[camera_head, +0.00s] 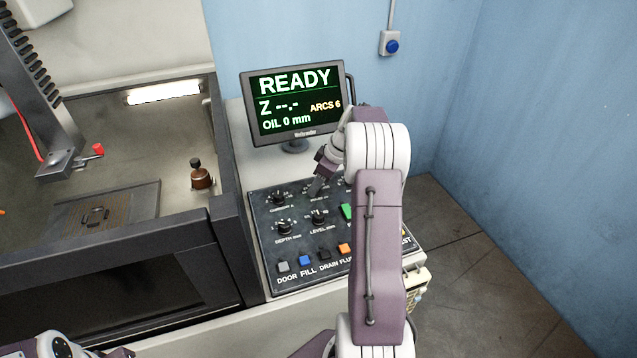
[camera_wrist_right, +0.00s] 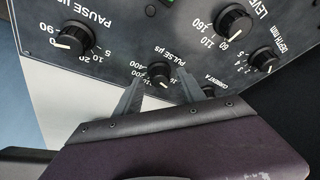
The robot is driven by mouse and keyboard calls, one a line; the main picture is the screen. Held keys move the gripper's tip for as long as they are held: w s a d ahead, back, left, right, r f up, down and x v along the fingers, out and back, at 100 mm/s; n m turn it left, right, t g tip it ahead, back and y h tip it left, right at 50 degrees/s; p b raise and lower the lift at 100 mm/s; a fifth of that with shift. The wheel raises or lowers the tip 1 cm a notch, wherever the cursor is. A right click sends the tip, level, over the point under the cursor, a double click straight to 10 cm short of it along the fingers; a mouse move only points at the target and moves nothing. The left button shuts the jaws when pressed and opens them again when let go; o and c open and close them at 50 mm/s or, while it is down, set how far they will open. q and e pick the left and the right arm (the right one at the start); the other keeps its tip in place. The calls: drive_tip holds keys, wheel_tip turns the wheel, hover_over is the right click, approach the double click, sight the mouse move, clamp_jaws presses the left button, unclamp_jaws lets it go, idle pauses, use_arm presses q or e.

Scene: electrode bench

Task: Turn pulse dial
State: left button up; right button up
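The pulse dial (camera_wrist_right: 158,72) is a small black knob with a white pointer mark, on the dark control panel (camera_head: 262,222). It shows upside down in the right wrist view, with the label "PULSE µs" and numbers around it. My right gripper (camera_wrist_right: 158,84) is open, with one grey finger on each side of the dial and a visible gap to it. In the head view my right gripper (camera_head: 316,188) points down at the panel's upper row, and its fingers mostly hide the dial. My left gripper is out of view; only part of my left arm shows at bottom left.
Close neighbours are the current dial (camera_head: 278,198), level dial (camera_head: 318,216), depth dial (camera_head: 284,227) and pause dial (camera_wrist_right: 75,38). Coloured buttons line the panel's front. The monitor (camera_head: 295,103) reading READY stands behind. The machine tank's wall (camera_head: 232,250) rises at left.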

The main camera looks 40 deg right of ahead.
drive_tip(key=shift+r, duration=0.1)
drive_tip(key=v, duration=0.9)
